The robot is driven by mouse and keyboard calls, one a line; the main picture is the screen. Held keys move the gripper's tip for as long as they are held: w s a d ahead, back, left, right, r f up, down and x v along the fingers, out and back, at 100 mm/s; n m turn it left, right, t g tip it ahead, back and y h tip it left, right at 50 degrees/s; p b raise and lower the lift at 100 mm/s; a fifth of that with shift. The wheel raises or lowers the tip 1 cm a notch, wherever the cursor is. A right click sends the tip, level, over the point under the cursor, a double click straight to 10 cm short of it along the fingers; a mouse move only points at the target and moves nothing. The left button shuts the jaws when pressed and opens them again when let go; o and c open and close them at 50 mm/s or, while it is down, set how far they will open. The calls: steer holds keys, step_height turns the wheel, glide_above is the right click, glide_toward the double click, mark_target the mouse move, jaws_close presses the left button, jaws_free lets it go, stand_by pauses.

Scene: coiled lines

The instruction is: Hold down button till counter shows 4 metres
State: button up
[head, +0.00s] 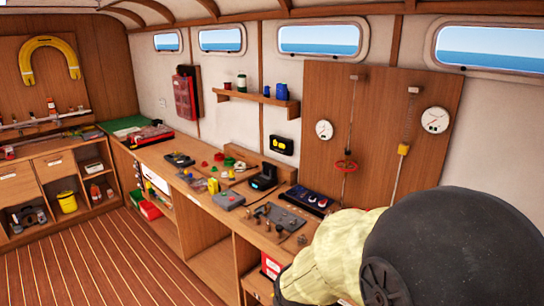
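A dark panel with small red and pale round parts (307,201) lies on the workbench right of centre. A black unit with two yellow patches (281,145) is fixed to the wall above the bench. I cannot tell which part is the button or the counter, and no metre figure can be read. A large black rounded arm part, with pale yellow cloth beside it, fills the lower right. My gripper is not in view.
The wooden workbench (215,163) runs along the wall with many small items on it. A grey plate with metal fittings (280,219) lies near its front. Two round gauges, one at left (324,130) and one at right (435,120), hang on a wooden board. The plank floor is clear.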

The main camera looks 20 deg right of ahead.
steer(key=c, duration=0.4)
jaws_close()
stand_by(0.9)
